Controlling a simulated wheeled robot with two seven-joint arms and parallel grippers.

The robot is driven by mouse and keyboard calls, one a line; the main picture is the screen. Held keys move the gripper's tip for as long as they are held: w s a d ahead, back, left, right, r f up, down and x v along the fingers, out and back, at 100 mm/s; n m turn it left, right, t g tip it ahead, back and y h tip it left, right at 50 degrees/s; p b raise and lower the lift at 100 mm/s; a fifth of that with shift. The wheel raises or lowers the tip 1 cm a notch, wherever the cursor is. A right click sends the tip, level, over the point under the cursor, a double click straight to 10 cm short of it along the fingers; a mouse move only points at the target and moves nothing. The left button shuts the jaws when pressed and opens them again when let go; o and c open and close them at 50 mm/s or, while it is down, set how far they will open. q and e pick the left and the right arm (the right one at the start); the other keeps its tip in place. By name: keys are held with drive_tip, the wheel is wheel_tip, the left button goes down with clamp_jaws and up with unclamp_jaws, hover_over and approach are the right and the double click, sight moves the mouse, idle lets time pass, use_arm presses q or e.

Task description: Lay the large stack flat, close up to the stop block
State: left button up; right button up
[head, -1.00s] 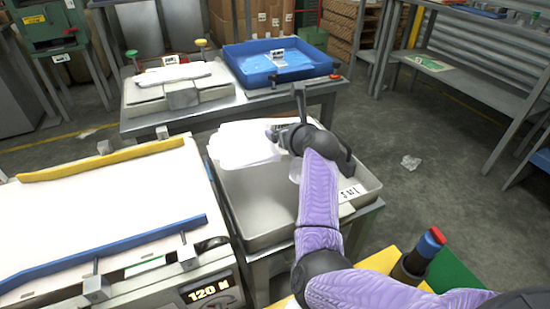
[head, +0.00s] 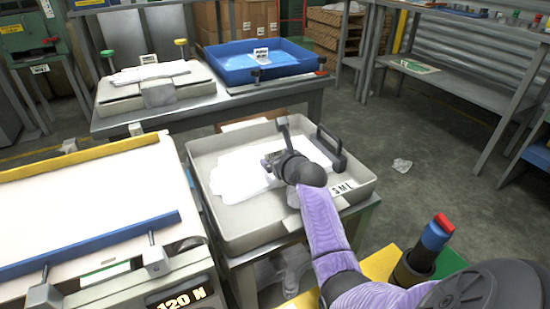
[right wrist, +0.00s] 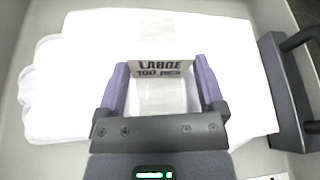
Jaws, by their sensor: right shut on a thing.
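The large stack (head: 236,178) is a white, flat pile of film gloves in the pale grey tray (head: 262,236). My right gripper (head: 270,160) is shut on its band, whose label reads "LARGE 100 pcs". In the right wrist view the stack (right wrist: 90,60) spreads out level under my right gripper (right wrist: 160,75), its ragged edge to the left. The stop block (head: 331,150) is dark with a handle, at the tray's right side. In the right wrist view the stack's straight right edge runs along the stop block (right wrist: 285,95), touching or nearly so. My left gripper is out of view.
A bench (head: 85,215) with yellow and blue rails stands at the left. Behind, a table carries a blue tray (head: 262,65) and a grey machine with a white stack (head: 150,73). A blue and red cylinder (head: 436,232) stands at front right.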

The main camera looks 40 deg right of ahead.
sight(275, 153)
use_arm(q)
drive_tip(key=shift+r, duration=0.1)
use_arm(e)
drive_tip(key=o, duration=1)
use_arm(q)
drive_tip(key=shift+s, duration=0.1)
use_arm(e)
drive_tip(key=shift+o, duration=0.2)
drive_tip(key=p+v, duration=0.2)
drive_tip(key=r+p+v, duration=0.1)
drive_tip(key=p+v, duration=0.1)
drive_tip(key=shift+r, duration=0.1)
drive_tip(key=p+v, duration=0.2)
drive_tip(key=v, duration=0.1)
drive_tip(key=p+v, duration=0.2)
drive_tip(key=v, duration=0.2)
drive_tip(key=shift+a+f, duration=0.1)
drive_tip(key=shift+f, duration=0.15)
drive_tip(key=shift+s+a, duration=0.1)
drive_tip(key=shift+s, duration=0.3)
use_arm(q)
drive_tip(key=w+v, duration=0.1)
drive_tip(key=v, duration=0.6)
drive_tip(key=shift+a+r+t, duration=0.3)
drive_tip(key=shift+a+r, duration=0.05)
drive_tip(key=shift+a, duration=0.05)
use_arm(e)
drive_tip(key=shift+f, duration=0.1)
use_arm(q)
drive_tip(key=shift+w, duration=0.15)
